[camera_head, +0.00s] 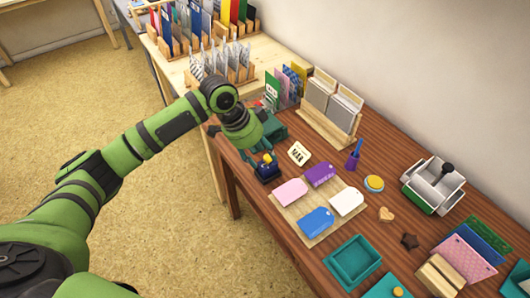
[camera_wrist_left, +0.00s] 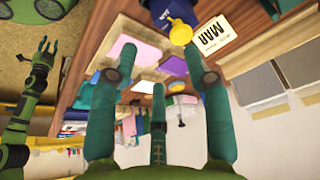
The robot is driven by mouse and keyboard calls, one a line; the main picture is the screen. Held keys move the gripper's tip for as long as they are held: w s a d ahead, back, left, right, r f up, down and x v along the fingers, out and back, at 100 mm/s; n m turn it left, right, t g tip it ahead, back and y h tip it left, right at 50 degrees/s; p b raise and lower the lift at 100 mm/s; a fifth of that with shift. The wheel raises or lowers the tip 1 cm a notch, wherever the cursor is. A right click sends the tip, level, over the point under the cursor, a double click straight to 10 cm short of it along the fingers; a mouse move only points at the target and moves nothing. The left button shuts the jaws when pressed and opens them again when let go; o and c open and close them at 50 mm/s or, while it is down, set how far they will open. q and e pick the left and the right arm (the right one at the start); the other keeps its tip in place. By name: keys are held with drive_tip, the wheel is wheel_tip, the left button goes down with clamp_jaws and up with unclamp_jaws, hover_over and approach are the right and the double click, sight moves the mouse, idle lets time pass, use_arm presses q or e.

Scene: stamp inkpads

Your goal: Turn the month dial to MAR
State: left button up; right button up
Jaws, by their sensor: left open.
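The dark blue date stamp with a yellow knob (camera_head: 266,160) stands near the table's front edge. In the left wrist view its blue body (camera_wrist_left: 170,10) and yellow knob (camera_wrist_left: 181,32) are near the top; the month on its dial cannot be read. A cream card reading MAR (camera_head: 299,153) is beside it and also shows in the wrist view (camera_wrist_left: 212,34). My left gripper (camera_head: 257,149) is open and empty, close to the stamp, its fingers (camera_wrist_left: 160,78) spread and apart from the knob. My right gripper (camera_wrist_left: 46,48) shows small at the left, fingers apart.
A wooden board (camera_head: 326,236) with several coloured tags lies right of the stamp. A purple cup with a pen (camera_head: 353,160), a yellow round pad (camera_head: 374,183) and a teal tray (camera_head: 353,262) stand further right. A wooden card rack (camera_head: 323,125) is behind.

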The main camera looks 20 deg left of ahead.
sight(268, 157)
use_arm(q)
drive_tip(key=shift+w+d+f+p, duration=0.1)
drive_tip(key=shift+w+f+p, duration=0.15)
drive_tip(key=shift+w+f, duration=0.65)
drive_tip(key=shift+w+d+f+p, duration=0.1)
drive_tip(key=shift+w+f+p, duration=0.15)
drive_tip(key=shift+w+f, duration=0.65)
drive_tip(key=shift+s+f, duration=0.15)
drive_tip(key=shift+s, duration=0.1)
clamp_jaws()
